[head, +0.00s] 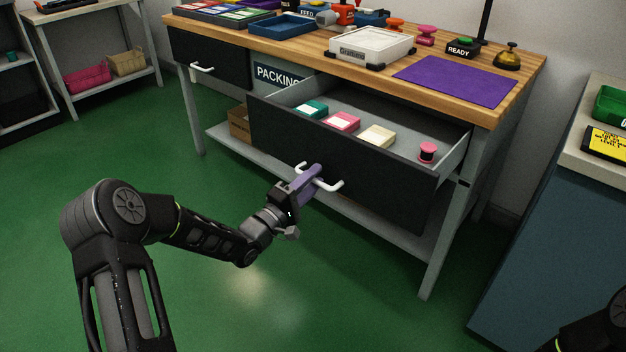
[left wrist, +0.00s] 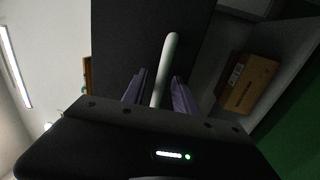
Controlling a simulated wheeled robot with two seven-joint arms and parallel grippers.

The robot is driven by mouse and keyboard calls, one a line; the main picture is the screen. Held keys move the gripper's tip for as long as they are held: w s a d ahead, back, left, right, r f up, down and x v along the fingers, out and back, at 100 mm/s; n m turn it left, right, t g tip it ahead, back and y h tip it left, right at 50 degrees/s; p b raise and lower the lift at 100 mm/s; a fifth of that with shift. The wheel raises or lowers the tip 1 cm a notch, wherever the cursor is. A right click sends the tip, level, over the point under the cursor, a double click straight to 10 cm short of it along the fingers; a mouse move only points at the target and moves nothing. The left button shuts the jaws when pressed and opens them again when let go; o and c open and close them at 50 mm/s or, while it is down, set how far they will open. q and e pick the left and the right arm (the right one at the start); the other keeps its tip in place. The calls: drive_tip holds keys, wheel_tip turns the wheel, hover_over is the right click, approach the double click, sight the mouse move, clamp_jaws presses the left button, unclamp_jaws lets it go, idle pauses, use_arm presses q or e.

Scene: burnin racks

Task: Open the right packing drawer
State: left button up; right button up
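The right packing drawer (head: 335,161) is the wide dark-fronted drawer under the bench, and it stands well pulled out. Its white U-shaped handle (head: 333,186) is on the front. My left gripper (head: 311,181) is at the handle. In the left wrist view, the handle (left wrist: 164,66) runs between the purple fingers (left wrist: 160,92), with narrow dark gaps seeming to show on both sides, so the fingers are around it and look slightly open. The lower end of the handle is hidden by the gripper body. My right gripper is out of view; only a dark arm part shows at the bottom right.
The drawer holds teal, pink and cream boxes and a pink spool (head: 427,152). The left drawer (head: 210,62) is shut. The bench top (head: 500,108) carries trays, a white case and a purple mat (head: 455,80). A blue-grey cabinet (head: 545,225) stands right. The green floor in front is clear.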

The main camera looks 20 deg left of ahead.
use_arm(q)
drive_tip(key=p+v, duration=0.1)
drive_tip(key=v, duration=0.6)
drive_tip(key=shift+s+p, duration=0.3)
drive_tip(key=shift+s, duration=0.05)
drive_tip(key=shift+a, duration=0.2)
